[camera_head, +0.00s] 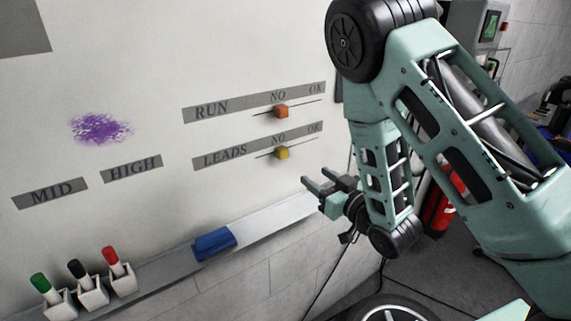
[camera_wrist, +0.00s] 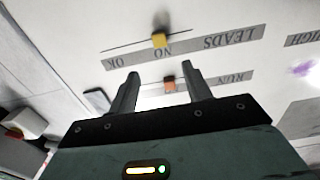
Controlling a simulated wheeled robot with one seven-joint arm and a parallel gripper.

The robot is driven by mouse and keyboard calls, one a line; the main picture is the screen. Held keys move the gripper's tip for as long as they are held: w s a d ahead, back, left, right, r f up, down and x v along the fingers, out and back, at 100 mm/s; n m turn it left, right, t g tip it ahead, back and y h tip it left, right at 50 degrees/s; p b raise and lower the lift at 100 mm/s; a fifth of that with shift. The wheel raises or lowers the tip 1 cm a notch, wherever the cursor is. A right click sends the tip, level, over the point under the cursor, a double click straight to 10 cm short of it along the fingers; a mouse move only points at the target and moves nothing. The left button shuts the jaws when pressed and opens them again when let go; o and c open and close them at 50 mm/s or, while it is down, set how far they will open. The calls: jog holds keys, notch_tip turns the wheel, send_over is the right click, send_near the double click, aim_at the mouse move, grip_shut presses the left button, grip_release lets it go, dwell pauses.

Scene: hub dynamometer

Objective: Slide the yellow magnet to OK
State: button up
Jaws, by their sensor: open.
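The yellow magnet (camera_head: 281,153) sits on a thin line in the LEADS row of the whiteboard, below the NO label and left of OK (camera_head: 313,128). In the wrist view the yellow magnet (camera_wrist: 159,40) is beyond my fingertips, near the NO label. An orange magnet (camera_head: 281,111) sits on the line of the RUN row above; it shows between my fingers in the wrist view (camera_wrist: 169,83). My gripper (camera_head: 305,188) is open and empty, to the lower right of the yellow magnet and apart from it.
A tray ledge (camera_head: 262,232) runs along the board's lower edge, with a blue eraser (camera_head: 214,243) on it. Red, black and green markers (camera_head: 112,262) stand in white holders at the left. A red fire extinguisher (camera_head: 437,215) stands behind my arm.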

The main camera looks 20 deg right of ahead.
aim_at(285, 154)
jog(key=p+x, duration=0.1)
jog(key=x, duration=1.2)
jog(key=shift+r, duration=0.1)
jog(key=shift+w+a, duration=0.2)
jog(key=shift+w, duration=0.45)
